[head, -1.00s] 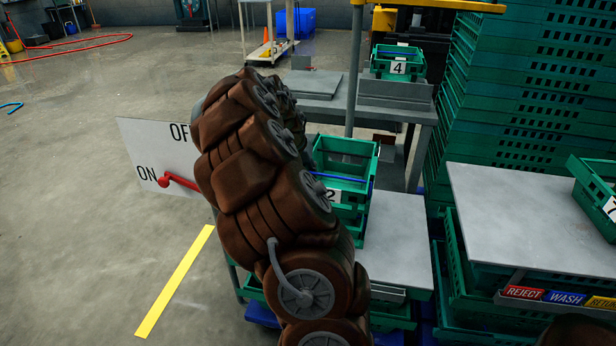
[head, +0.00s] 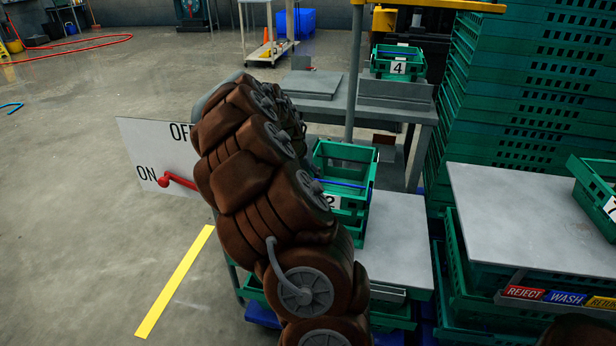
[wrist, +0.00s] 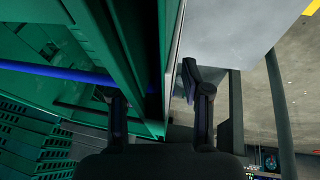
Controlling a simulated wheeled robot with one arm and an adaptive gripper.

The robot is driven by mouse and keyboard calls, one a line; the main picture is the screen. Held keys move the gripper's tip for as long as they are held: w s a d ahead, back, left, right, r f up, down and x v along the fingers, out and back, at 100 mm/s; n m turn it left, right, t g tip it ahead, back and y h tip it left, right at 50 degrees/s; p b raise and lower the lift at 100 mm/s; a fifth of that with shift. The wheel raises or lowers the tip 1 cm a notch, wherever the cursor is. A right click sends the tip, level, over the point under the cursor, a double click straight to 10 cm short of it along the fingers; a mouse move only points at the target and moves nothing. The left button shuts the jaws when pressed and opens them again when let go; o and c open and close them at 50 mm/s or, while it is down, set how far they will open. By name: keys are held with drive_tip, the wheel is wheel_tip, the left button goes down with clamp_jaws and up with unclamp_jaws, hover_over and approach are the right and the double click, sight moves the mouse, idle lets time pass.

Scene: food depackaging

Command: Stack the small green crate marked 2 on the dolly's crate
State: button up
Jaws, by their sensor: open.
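The small green crate marked 2 (head: 360,206) stands upright on a grey surface right of my arm in the head view; my arm partly covers its label. A blue bar shows inside it. In the wrist view its green wall (wrist: 118,35) passes between the fingers of my gripper (wrist: 155,92). The gripper is open, one finger on the crate's inner side and one outside; contact cannot be told. My gripper is hidden behind my arm in the head view. A low green crate (head: 392,311) shows under the grey surface, with blue parts below; I cannot tell whether this is the dolly's crate.
The grey surface (head: 398,240) is clear right of crate 2. A green crate marked 4 (head: 398,67) stands on the bench behind. Tall green crate stacks (head: 520,110) rise at the right. An ON/OFF board (head: 150,150) with a red lever stands left of my arm.

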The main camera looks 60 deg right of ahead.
drive_tip(key=s+v, duration=0.1)
drive_tip(key=v, duration=1.1)
drive_tip(key=a+r+n+y, duration=0.1)
drive_tip(key=a+n, duration=0.1)
drive_tip(key=a, duration=1)
drive_tip(key=s+a+f+n+y, duration=0.1)
drive_tip(key=s+a+n, duration=0.15)
drive_tip(key=a, duration=0.55)
drive_tip(key=s+a+f+n+y, duration=0.1)
drive_tip(key=s+a+n+y, duration=0.15)
drive_tip(key=a, duration=0.65)
drive_tip(key=s+a+f+n+g, duration=0.1)
drive_tip(key=s+a+f+n, duration=0.1)
drive_tip(key=s+a, duration=0.5)
drive_tip(key=s+a+f+n+g, duration=0.1)
drive_tip(key=s+a+f+n, duration=0.2)
drive_tip(key=s+a+n, duration=0.2)
drive_tip(key=shift+s+a+p, duration=0.3)
drive_tip(key=shift+s+a, duration=0.55)
drive_tip(key=shift+a, duration=0.25)
drive_tip(key=shift+r+y, duration=0.15)
drive_tip(key=shift+y, duration=0.1)
